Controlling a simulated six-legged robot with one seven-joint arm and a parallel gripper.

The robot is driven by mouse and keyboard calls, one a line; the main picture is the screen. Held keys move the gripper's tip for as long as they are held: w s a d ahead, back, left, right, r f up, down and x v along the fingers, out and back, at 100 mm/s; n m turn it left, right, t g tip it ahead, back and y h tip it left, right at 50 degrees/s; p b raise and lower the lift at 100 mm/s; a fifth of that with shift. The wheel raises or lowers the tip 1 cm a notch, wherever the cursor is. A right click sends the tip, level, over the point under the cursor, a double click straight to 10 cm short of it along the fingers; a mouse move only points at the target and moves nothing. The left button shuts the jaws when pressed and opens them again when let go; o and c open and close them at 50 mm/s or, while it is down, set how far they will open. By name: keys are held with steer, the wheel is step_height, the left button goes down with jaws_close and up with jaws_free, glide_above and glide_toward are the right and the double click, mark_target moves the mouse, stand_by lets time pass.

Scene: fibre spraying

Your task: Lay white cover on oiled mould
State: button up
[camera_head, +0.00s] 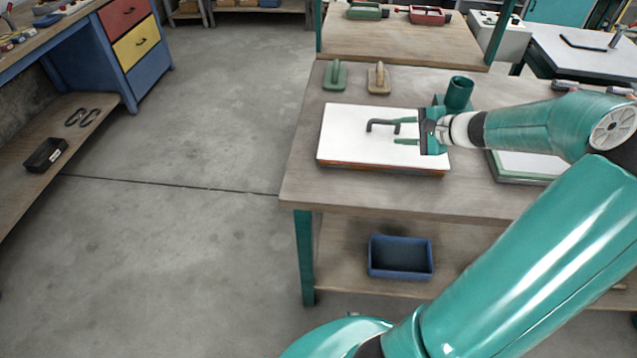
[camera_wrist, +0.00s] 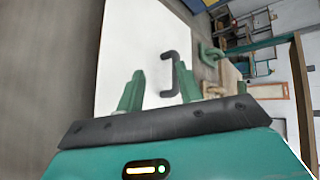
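The white cover (camera_head: 350,150) is a flat white panel with a dark bar handle (camera_head: 380,122) on top. It lies flat on a block with a reddish-brown edge (camera_head: 380,169), which may be the mould; its top is hidden. My gripper (camera_head: 397,131) is over the cover's right part, close to the handle. In the wrist view my gripper (camera_wrist: 160,68) has its two green fingers apart, with the handle (camera_wrist: 172,75) just beyond the fingertips, nearer the right one. The white cover also fills the middle of the wrist view (camera_wrist: 125,45). Nothing is visibly held.
A green cup (camera_head: 459,93) stands behind my gripper. Green (camera_head: 335,74) and tan (camera_head: 379,78) handled tools stand at the table's back left. A green-edged tray (camera_head: 525,167) is partly hidden by my arm. A blue bin (camera_head: 400,258) sits on the lower shelf. Floor at left is clear.

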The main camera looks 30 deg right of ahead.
steer(key=s+a+r+n+g+h, duration=0.15)
steer(key=a+n+g, duration=0.65)
steer(key=a, duration=1.4)
steer(key=s+a+r+n+t+h, duration=0.1)
steer(key=s+a+r+n, duration=0.3)
steer(key=s+a+n, duration=0.1)
steer(key=s+a+r+n+t+h, duration=0.1)
steer(key=s+a+r+n+h, duration=0.1)
steer(key=s+a+r+n, duration=0.3)
steer(key=shift+s+a+r, duration=0.15)
steer(key=shift+s+a, duration=1.35)
steer(key=shift+s, duration=0.6)
